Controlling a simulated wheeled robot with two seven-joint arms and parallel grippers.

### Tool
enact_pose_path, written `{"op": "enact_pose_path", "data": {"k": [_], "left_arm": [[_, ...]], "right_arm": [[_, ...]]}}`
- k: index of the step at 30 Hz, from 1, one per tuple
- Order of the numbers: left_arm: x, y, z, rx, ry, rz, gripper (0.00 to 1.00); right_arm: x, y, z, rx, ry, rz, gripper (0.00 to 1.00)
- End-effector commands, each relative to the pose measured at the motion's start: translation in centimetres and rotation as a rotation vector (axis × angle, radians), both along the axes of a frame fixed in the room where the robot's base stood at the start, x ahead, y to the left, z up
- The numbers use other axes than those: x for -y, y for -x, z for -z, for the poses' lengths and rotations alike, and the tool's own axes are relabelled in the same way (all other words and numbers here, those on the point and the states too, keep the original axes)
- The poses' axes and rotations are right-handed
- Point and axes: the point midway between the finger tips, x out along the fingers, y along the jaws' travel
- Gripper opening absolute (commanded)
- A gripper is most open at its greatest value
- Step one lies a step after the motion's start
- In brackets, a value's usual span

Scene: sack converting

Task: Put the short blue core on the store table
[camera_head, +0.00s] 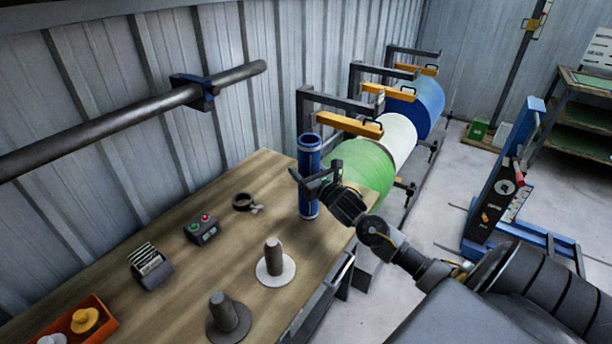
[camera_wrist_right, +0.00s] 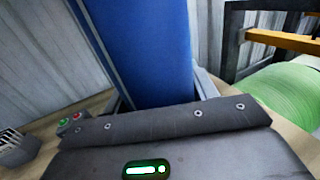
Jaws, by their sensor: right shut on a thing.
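The short blue core (camera_head: 309,155) is an upright blue tube with pale bands near its ends. It is at the far right end of the wooden store table (camera_head: 215,217). My right gripper (camera_head: 311,183) is shut on it about halfway up. The core also fills the upper middle of the right wrist view (camera_wrist_right: 140,50), above the gripper body. Its lower end appears over the tabletop; I cannot tell whether it touches the wood. My left gripper is not in view.
On the table are a black ring clamp (camera_head: 244,202), a button box (camera_head: 201,229), a card holder (camera_head: 150,267), two spindles on discs (camera_head: 275,264) (camera_head: 228,318) and an orange tray (camera_head: 99,335). Green, white and blue rolls (camera_head: 362,166) stand behind. A pipe (camera_head: 120,118) runs along the wall.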

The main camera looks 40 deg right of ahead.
Motion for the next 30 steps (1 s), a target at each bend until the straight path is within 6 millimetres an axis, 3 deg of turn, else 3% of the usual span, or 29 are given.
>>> {"op": "enact_pose_path", "data": {"k": [6,18,19,23,30], "left_arm": [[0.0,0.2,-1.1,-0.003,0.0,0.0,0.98],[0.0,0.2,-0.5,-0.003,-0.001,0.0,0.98],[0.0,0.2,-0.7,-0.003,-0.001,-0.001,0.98],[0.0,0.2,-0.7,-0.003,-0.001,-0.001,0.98],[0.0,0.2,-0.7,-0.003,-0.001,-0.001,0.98]], "right_arm": [[0.0,0.1,2.1,-0.002,-0.001,0.0,0.23],[0.0,0.1,2.8,-0.001,0.0,0.0,0.23],[-0.1,0.1,2.7,-0.003,0.0,0.0,0.61],[-0.1,0.1,2.8,-0.005,0.0,-0.001,0.78],[-0.1,0.1,2.7,-0.004,0.0,0.0,0.79]]}}
